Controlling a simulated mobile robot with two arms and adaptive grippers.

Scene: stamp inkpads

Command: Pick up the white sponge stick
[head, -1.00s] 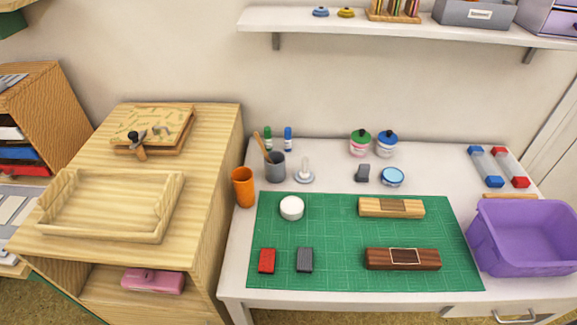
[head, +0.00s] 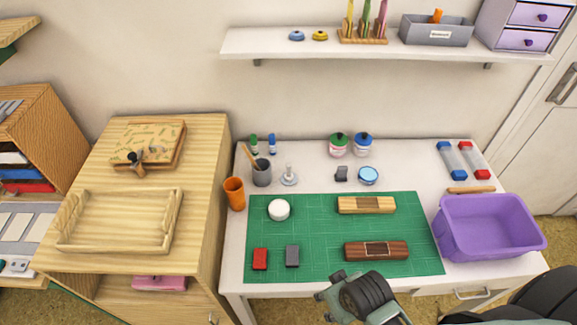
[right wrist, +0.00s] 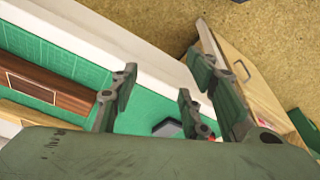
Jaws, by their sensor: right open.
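A small white upright stick on a round pale base (head: 289,177) stands on the white table behind the green mat; I cannot tell for sure that it is the sponge stick. My right gripper (head: 333,290) is low in the head view, at the front edge of the table, well in front of and to the right of that stick. In the right wrist view its fingers (right wrist: 160,92) are apart with nothing held between them, and the white stick does not show there. My left gripper is not in view.
The green mat (head: 330,225) holds a white round pot (head: 279,210), two wooden blocks, and red and grey pieces. A grey cup (head: 262,174) and an orange cup (head: 235,193) stand left of the stick. A purple bin (head: 490,228) is at right. A shelf hangs above.

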